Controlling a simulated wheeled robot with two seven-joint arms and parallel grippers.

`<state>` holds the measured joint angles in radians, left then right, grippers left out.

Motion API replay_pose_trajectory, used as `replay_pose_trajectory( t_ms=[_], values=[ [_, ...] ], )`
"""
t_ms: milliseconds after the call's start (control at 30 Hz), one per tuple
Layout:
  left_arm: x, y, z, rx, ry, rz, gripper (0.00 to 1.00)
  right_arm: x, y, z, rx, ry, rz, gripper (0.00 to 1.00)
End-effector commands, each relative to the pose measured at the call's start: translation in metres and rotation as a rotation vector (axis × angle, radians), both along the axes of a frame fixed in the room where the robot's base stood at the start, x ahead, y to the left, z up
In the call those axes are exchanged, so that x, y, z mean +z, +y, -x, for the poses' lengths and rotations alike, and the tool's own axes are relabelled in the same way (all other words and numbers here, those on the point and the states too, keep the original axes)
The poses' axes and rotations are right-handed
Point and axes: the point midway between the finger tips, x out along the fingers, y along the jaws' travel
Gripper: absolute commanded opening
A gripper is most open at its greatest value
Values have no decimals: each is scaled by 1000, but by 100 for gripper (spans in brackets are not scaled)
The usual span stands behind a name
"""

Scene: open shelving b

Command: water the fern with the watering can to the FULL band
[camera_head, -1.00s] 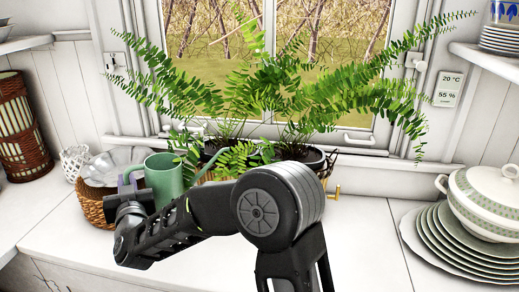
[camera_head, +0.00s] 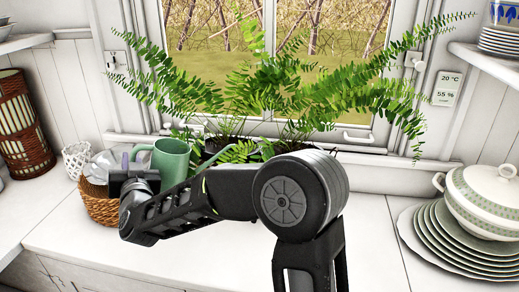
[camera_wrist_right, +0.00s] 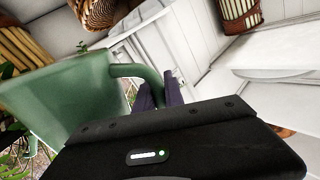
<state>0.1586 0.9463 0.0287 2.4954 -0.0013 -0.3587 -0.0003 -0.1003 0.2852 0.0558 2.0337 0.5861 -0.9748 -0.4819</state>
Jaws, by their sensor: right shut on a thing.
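The green watering can (camera_head: 172,163) is held in front of the window, left of the ferns; its spout is partly hidden behind fronds and my arm. My right gripper (camera_head: 128,168) is at the can's left side. In the right wrist view the can (camera_wrist_right: 62,98) fills the left, and the gripper fingers (camera_wrist_right: 160,95) are shut on its handle (camera_wrist_right: 138,73). Fern fronds (camera_head: 270,90) spread widely before the window. Dark pots (camera_head: 214,146) beneath them are mostly hidden by leaves and my arm. No FULL band is visible. My left gripper is not in view.
A wicker basket (camera_head: 100,207) with clear glassware stands left, beneath the gripper. A white lattice cup (camera_head: 76,158) and a tall wicker lantern (camera_head: 22,125) are farther left. Stacked plates (camera_head: 450,243) and a tureen (camera_head: 483,198) stand right. The counter's front middle is clear.

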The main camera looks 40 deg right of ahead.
Motion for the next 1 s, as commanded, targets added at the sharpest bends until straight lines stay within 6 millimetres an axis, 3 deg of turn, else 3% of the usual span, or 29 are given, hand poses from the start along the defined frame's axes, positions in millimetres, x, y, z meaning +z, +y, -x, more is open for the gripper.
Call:
replay_pose_trajectory(
  t_ms=[700, 1000],
  values=[
    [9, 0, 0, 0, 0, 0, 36, 26, -9, 3, 0, -33, -72, 0],
    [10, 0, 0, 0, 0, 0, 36, 28, -11, 4, 0, -36, -85, 0]
  ],
)
